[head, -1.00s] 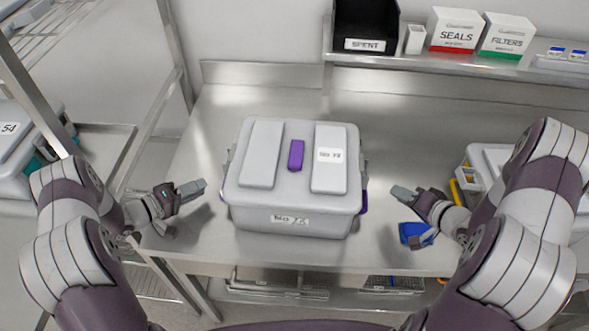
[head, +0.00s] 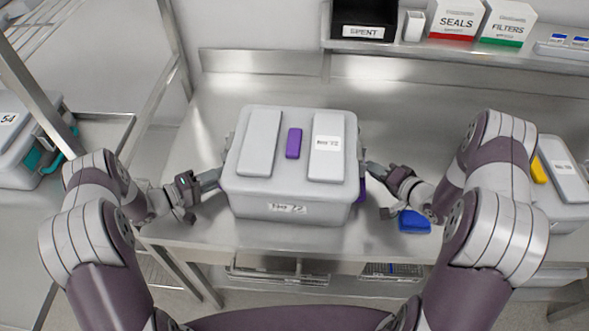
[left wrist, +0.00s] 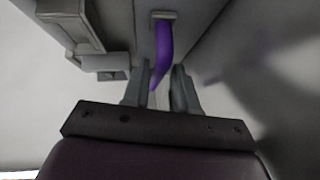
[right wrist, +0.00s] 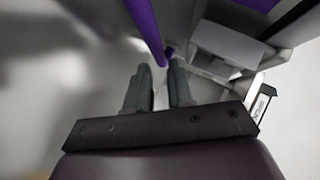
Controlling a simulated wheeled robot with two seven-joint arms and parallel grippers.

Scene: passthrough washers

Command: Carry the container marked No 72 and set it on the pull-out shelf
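The grey lidded container (head: 290,192) marked No 72 stands upright on the steel table, with a purple latch on its lid. Its purple side handles show in the left wrist view (left wrist: 164,45) and the right wrist view (right wrist: 146,30). My left gripper (head: 212,178) is at the container's left side. Its fingers (left wrist: 160,80) are apart, with the end of the purple handle between their tips. My right gripper (head: 375,172) is at the right side. Its fingers (right wrist: 158,78) are apart, with the purple handle at their tips; I cannot tell whether they touch it.
A blue object (head: 414,222) lies on the table beneath my right gripper. Another grey container (head: 560,190) with a yellow part is at the right. A container marked 54 (head: 15,140) stands at the far left. A wall shelf (head: 460,58) holds boxes and a black SPENT bin.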

